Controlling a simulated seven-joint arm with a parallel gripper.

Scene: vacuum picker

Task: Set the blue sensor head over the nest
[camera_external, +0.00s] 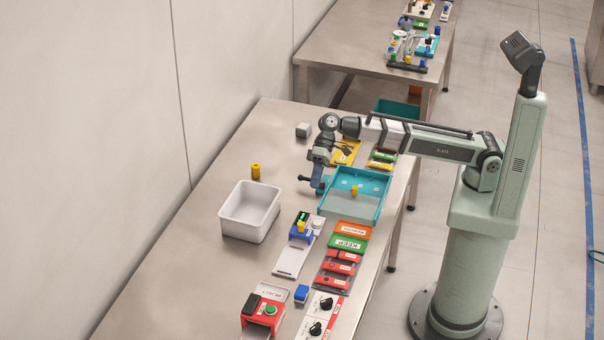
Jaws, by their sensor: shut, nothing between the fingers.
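A blue block (299,233) that looks like the sensor head sits on a pale slide plate (291,262) near the table's middle, with yellow and green parts on top. A pale round piece (317,224) beside it may be the nest; it is too small to be sure. My gripper (318,187) hangs low over the table, left of the teal tray (376,214) and beyond the blue block. It is shut and holds nothing. Its fingertips are small and hard to make out.
A white bin (232,222) and yellow cylinder (255,171) stand left. The teal tray holds a small yellow part (354,191). Red, green and orange labelled blocks (340,268) line the right edge. A blue cube (301,293) and red button box (263,318) are in front. Table left of the bin is clear.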

